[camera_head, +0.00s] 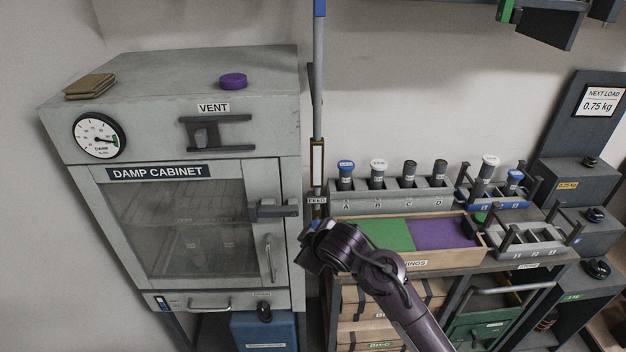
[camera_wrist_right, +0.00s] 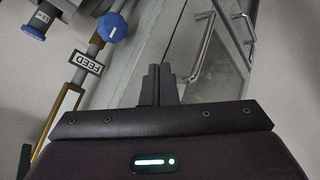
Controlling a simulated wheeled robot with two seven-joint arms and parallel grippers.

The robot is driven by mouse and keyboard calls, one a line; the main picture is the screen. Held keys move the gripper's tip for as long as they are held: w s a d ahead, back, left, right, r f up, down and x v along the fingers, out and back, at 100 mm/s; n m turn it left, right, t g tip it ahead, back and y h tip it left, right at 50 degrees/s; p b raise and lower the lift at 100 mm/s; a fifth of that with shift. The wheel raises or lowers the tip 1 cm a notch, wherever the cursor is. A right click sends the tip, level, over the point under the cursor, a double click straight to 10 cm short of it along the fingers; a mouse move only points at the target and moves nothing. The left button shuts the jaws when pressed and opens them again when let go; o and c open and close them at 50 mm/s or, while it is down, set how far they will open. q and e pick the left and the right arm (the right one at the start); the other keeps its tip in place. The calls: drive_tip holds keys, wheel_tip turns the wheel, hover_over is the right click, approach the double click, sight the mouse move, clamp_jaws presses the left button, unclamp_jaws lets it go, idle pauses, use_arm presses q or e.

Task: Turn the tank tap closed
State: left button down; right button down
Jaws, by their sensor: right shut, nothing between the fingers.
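A blue faceted knob (camera_wrist_right: 112,28) sits on the grey feed pipe in the right wrist view, beside the FEED label (camera_wrist_right: 86,62). In the head view a blue tank (camera_head: 264,333) stands below the cabinet, with a small black fitting (camera_head: 264,311) above it. No label shows which of these is the tank tap. My right gripper (camera_head: 306,256) is in front of the cabinet's right edge, below the FEED label. Its fingers (camera_wrist_right: 160,84) are shut and empty, apart from the blue knob. My left gripper is not in view.
The damp cabinet (camera_head: 288,200) has a door handle (camera_head: 269,257) close to my right gripper. A vertical pipe (camera_head: 318,100) runs beside it. To the right are a bottle rack (camera_head: 440,192), a wooden tray (camera_head: 402,265) and dark weights (camera_head: 588,183).

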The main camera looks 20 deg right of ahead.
drive_tip(key=w+r+n+t, duration=0.1)
drive_tip(key=r, duration=0.7)
drive_tip(key=w+r+n+t, duration=0.1)
drive_tip(key=r+t, duration=0.1)
drive_tip(key=r, duration=0.6)
drive_tip(key=w+r+n+t+p, duration=0.1)
drive_tip(key=w+r+n, duration=0.1)
drive_tip(key=r, duration=0.6)
wheel_tip(320, 180, up, 24)
drive_tip(key=s+d+n+t, duration=0.1)
drive_tip(key=s+n+t, duration=0.1)
drive_tip(key=n+t, duration=0.3)
drive_tip(key=shift+s+n, duration=0.2)
drive_tip(key=shift+n, duration=0.4)
drive_tip(key=shift+w+d, duration=0.1)
drive_tip(key=shift+w, duration=0.1)
drive_tip(key=w+d+p, duration=0.3)
drive_tip(key=w, duration=0.5)
drive_tip(key=shift+w+p, duration=0.35)
drive_tip(key=shift+w, duration=0.05)
